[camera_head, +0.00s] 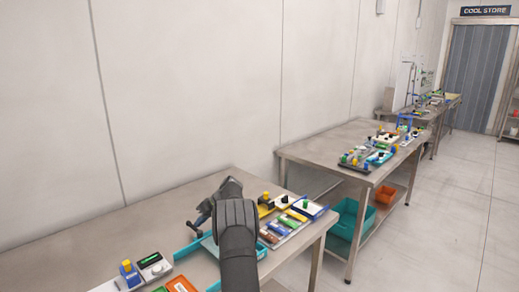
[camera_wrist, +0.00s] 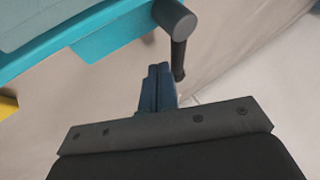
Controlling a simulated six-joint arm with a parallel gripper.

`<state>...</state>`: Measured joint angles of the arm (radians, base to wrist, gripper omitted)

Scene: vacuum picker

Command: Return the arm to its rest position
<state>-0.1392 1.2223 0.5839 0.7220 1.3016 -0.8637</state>
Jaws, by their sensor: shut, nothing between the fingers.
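My gripper (camera_wrist: 158,70) shows in the wrist view as two dark blue fingers pressed together, shut and empty. A grey cylinder with a dark rod (camera_wrist: 177,30) shows just beyond the fingertips; I cannot tell whether they touch. In the head view my dark arm reaches over the near steel table (camera_head: 80,243), and its wrist end bends left above the table. The arm hides part of the table and a teal tray (camera_head: 187,250).
The teal edge also shows in the wrist view (camera_wrist: 112,32). A grey tray with coloured parts (camera_head: 283,229) lies right of my arm. A white and blue unit (camera_head: 153,266) sits at the front left. A second table (camera_head: 340,150) stands behind, with a teal bin (camera_head: 345,225) below.

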